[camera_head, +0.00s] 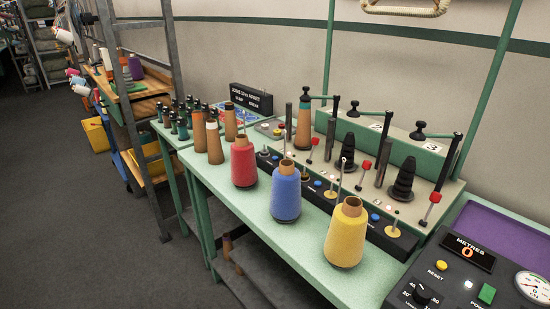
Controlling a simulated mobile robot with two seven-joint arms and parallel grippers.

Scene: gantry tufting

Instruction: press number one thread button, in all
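A green winding machine (440,205) stands on the table with three stations in a row. Plates numbered 2 (378,127) and 3 (432,147) show on the rear housing; I cannot read a number one plate. The left station carries a brown cone (303,125); the other two hold black cone holders (347,150). Dark control strips along the front edge carry small blue buttons, one at the right station (375,217) and one at the middle (318,183). The left station's small controls (275,157) are partly hidden and their labels are unreadable. Neither gripper is in view.
Red (243,163), blue (286,192) and yellow (346,233) thread cones stand on the green table (290,240) before the machine. Bare brown cones (214,143) stand at left. A dark control box (455,275) is at lower right. Grey floor (80,230) is open at left.

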